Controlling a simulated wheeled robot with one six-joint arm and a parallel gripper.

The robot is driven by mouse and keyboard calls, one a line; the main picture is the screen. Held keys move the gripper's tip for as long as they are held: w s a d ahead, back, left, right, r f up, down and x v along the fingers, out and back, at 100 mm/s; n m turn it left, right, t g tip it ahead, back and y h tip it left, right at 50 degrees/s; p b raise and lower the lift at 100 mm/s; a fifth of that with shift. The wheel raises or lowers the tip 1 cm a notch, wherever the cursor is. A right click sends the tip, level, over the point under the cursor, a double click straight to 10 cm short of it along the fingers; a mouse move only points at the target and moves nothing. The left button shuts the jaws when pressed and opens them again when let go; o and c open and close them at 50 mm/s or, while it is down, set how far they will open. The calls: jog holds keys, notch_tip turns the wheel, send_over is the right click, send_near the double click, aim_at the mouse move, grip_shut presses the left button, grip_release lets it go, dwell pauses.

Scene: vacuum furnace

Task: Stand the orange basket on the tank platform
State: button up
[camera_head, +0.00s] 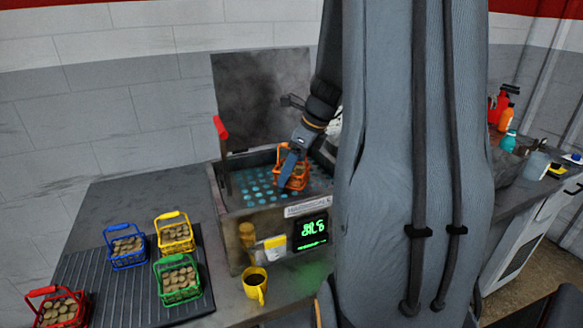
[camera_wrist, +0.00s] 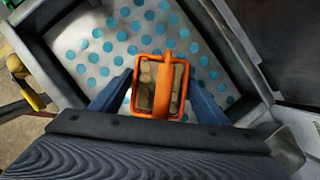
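The orange basket (camera_head: 303,178), holding brownish round pieces, is upright inside the open tank. It appears to stand on the tank platform (camera_head: 252,182), a light plate with blue dots, though its underside is hidden. In the wrist view the basket (camera_wrist: 184,108) is seen from above, with the platform (camera_wrist: 110,40) around it. My gripper (camera_wrist: 160,78) is low over the basket. Its blue fingers are spread on the left and right sides of the basket, and the handle between them is clear of both. In the head view my gripper (camera_head: 291,166) partly covers the basket.
Blue (camera_head: 125,252), yellow (camera_head: 175,232), green (camera_head: 178,279) and red (camera_head: 60,308) baskets stand on a ribbed dark mat (camera_head: 90,270) at left. A yellow mug (camera_head: 255,286) is in front of the tank. A red-handled lever (camera_head: 220,128) rises at its left. Bottles (camera_head: 507,117) stand far right.

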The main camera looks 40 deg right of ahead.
jog(key=shift+o, duration=0.9)
jog(key=shift+r, duration=0.25)
jog(key=b+v, duration=0.2)
jog(key=v, duration=1)
jog(key=shift+b, duration=0.3)
